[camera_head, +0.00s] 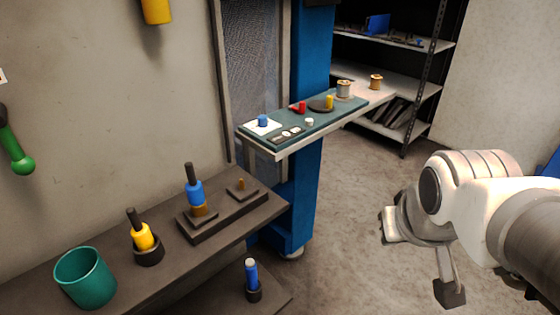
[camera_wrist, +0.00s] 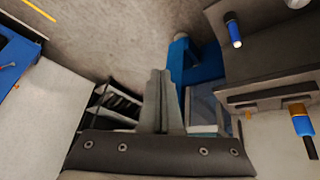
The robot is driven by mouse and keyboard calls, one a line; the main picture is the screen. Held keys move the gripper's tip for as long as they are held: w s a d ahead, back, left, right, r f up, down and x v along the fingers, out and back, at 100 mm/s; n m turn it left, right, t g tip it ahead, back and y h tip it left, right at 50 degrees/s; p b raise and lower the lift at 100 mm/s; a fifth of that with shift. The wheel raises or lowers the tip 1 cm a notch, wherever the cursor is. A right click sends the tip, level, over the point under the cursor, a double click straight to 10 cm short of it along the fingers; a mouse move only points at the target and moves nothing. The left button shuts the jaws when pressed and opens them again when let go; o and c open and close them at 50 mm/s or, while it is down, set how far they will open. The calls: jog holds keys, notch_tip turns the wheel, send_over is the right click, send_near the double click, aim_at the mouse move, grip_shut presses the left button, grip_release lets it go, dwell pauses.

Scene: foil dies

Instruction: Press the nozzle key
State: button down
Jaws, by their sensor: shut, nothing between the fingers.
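A narrow teal-topped shelf (camera_head: 318,125) juts out from the blue column in the head view. Small pale key-like pieces (camera_head: 287,133) lie in a row along its near edge; I cannot tell which, if any, is the nozzle key. Beside them a blue knob (camera_head: 262,120) sits on a white plate. My gripper shows in the wrist view (camera_wrist: 160,75) with its two fingers together, shut and empty, touching nothing. In the head view my arm is at the right, over open floor, well apart from the shelf.
A dark bench holds a teal cup (camera_head: 85,277), a yellow-handled tool (camera_head: 143,235) and a blue-handled tool (camera_head: 194,190) on a block. Another blue tool (camera_head: 252,275) stands lower. A blue column (camera_head: 308,90) carries the teal shelf. Shelving (camera_head: 395,75) stands behind; the floor between is clear.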

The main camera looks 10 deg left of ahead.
jog(key=w+a+f+n+y+p, duration=0.25)
jog(key=w+a+f+n, duration=0.25)
jog(key=w+a+f, duration=0.4)
jog(key=a+f+n+y+p, duration=0.2)
jog(key=a+f+y, duration=0.3)
jog(key=a+f, duration=0.5)
jog(key=shift+w+a+n, duration=0.15)
jog(key=shift+a+n, duration=0.75)
jog(key=shift+a, duration=0.05)
jog(key=b, duration=0.3)
send_over(250, 263)
jog(key=d, duration=0.1)
notch_tip(250, 263, down, 8)
jog(key=r, duration=0.1)
jog(key=shift+s+d+f+b, duration=0.15)
jog(key=shift+f+b, duration=0.1)
jog(key=shift+f, duration=0.4)
jog(key=shift+s+f+b, duration=0.1)
jog(key=shift+f+b, duration=0.15)
jog(key=shift+f, duration=0.45)
jog(key=shift+s+d+f+b, duration=0.15)
jog(key=shift+f+b, duration=0.1)
jog(key=shift+f, duration=0.4)
